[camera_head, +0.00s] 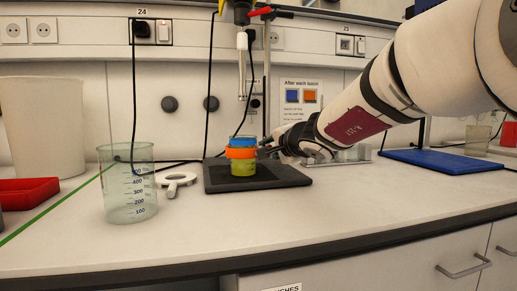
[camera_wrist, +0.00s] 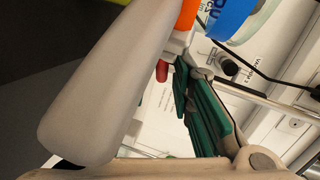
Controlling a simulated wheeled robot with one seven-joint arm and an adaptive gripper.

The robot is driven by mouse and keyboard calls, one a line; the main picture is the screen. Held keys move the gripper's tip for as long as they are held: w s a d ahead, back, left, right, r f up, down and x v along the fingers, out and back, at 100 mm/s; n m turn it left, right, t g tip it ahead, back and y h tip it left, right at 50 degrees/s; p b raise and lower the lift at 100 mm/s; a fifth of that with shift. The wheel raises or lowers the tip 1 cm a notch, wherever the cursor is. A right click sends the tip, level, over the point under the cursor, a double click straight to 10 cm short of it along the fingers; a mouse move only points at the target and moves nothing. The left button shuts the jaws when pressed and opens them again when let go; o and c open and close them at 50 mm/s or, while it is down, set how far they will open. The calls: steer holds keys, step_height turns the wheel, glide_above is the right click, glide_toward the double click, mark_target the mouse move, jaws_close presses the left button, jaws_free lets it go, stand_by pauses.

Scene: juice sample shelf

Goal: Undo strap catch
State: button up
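A small jar with yellow-green contents (camera_head: 243,167) stands upright on a dark mat (camera_head: 220,181). An orange strap (camera_head: 240,153) rings it below a blue top (camera_head: 243,141). In the wrist view the orange strap (camera_wrist: 187,14) and blue top (camera_wrist: 232,16) show at the upper edge. My gripper (camera_head: 277,147) is just right of the jar, at strap height; contact is unclear. A green-padded finger (camera_wrist: 205,110) shows in the wrist view. A large grey-white rounded piece (camera_wrist: 105,90) fills the left and hides the other side. The catch cannot be made out clearly.
A clear graduated beaker (camera_head: 128,185) and a white ring-shaped item (camera_head: 176,183) stand left of the mat. A metal stand (camera_head: 267,75) rises behind the jar. A blue mat (camera_head: 440,160) lies right, a red tray (camera_head: 25,192) far left. The front counter is clear.

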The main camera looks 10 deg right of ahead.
steer(key=shift+s+r, duration=0.1)
steer(key=v, duration=1.1)
steer(key=shift+s, duration=0.4)
